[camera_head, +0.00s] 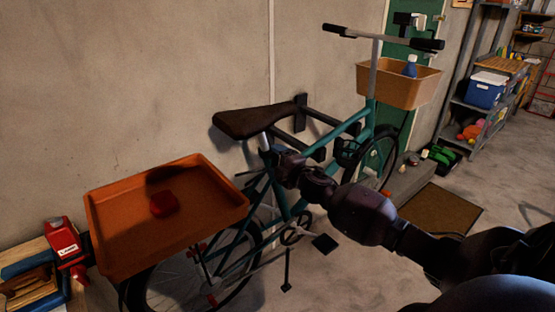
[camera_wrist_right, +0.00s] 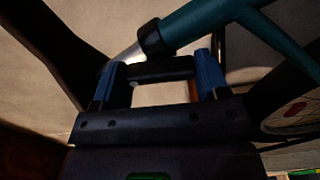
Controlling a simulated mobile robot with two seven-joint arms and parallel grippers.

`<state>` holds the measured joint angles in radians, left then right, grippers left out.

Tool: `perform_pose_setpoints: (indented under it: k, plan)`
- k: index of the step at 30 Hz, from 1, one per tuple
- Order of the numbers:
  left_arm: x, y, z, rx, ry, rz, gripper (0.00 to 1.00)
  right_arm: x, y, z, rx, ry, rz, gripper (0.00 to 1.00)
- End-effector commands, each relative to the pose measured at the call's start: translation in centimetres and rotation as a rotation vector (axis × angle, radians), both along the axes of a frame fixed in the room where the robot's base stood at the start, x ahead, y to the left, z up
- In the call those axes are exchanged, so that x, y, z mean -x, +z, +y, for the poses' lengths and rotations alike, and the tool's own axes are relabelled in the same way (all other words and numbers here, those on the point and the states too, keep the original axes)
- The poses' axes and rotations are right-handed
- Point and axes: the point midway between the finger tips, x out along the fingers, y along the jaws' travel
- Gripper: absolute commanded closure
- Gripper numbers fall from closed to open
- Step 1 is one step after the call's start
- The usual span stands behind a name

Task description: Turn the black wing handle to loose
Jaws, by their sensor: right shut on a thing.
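A teal bicycle (camera_head: 345,128) stands along the wall with a dark saddle (camera_head: 250,118). In the right wrist view, a black collar (camera_wrist_right: 151,38) sits around the teal tube where the silver seat post (camera_wrist_right: 126,55) enters it. The black wing handle (camera_wrist_right: 158,70) lies just below the collar, between the two blue fingertips of my right gripper (camera_wrist_right: 161,78). The gripper is shut on it. In the head view, my right gripper (camera_head: 272,158) is just under the saddle and hides the handle. My left gripper is not in view.
An orange-brown tray (camera_head: 110,245) holding a red item (camera_head: 164,204) is over the rear wheel. A tan basket (camera_head: 385,86) with a blue bottle (camera_head: 410,66) is at the front. A wall bracket (camera_head: 322,123) is behind the frame. Open floor lies at the bottom centre.

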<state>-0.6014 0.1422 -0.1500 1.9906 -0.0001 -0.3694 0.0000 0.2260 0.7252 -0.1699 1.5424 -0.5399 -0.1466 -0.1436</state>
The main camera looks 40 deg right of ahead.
Motion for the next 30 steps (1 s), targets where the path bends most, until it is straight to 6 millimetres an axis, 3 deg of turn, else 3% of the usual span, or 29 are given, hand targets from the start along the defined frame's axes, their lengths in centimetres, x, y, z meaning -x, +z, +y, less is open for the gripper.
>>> perform_pose_setpoints:
  k: [12, 27, 28, 30]
  plan:
    - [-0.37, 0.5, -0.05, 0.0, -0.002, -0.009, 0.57, 0.02, -0.12, 0.12, 0.167, 0.002, -0.005, 0.56]
    - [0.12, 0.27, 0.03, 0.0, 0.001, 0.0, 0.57, 0.03, -0.17, 0.12, 0.184, 0.002, -0.005, 0.56]
    - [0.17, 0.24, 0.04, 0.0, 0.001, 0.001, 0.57, 0.03, -0.17, 0.12, 0.184, 0.002, -0.005, 0.3]
    - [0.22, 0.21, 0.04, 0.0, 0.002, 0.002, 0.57, 0.03, -0.17, 0.1, 0.184, 0.002, -0.006, 0.2]
